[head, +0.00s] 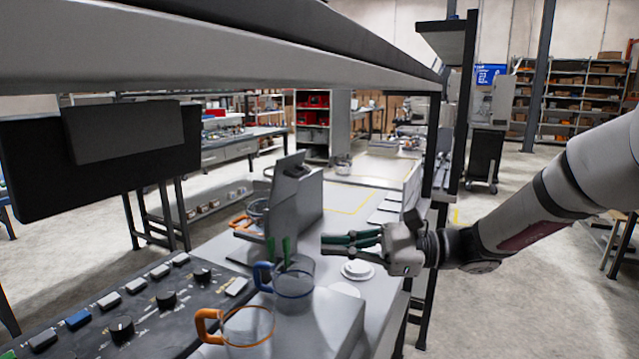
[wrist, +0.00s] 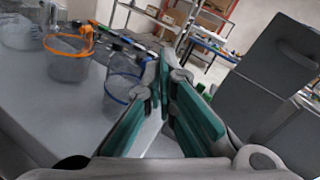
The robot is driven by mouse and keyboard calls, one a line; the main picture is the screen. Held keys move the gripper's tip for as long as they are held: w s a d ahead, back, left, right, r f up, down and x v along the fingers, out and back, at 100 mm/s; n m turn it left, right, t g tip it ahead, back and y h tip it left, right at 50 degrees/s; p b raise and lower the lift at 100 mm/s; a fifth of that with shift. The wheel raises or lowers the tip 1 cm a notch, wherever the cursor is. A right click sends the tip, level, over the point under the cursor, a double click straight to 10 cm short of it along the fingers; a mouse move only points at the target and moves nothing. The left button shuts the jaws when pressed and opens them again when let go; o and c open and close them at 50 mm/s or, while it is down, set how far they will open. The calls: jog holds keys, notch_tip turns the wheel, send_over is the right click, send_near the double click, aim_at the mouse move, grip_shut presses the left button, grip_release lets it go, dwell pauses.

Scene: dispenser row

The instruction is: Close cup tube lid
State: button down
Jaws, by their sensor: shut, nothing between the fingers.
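A grey metal box (head: 308,203) stands on the counter at mid-picture in the head view, seemingly the cup tube. A grey flap (head: 288,165), which looks like its lid, stands raised at its top. In the wrist view a large grey box with a handle-like slot (wrist: 285,62) fills the right side; I cannot tell whether it is the same one. My gripper (head: 324,243) has green fingers that are shut and empty. It points left, in front of the box and above the counter. In the wrist view its fingertips (wrist: 172,80) come together near the middle.
A clear mug with a blue handle (head: 295,288) and one with an orange handle (head: 250,328) stand in front of the box. A control panel (head: 120,310) with knobs lies left. A white round piece (head: 357,270) sits below my gripper. A beam (head: 230,55) crosses overhead.

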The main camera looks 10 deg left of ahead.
jog(key=w+d+m+t+y, duration=0.2)
jog(key=w+d+m+t, duration=0.1)
jog(key=w+m+t, duration=0.3)
jog(key=w+d+m+t+y, duration=0.2)
jog(key=w+d+m+t, duration=0.1)
jog(key=w, duration=0.4)
send_near(294, 181)
notch_tip(294, 181, up, 6)
jog(key=s+a, duration=0.2)
jog(key=shift+a, duration=0.35)
jog(key=shift+f, duration=0.15)
jog(key=shift+w+a+r+h, duration=0.15)
jog(key=shift+r+h, duration=0.15)
jog(key=shift+h, duration=0.2)
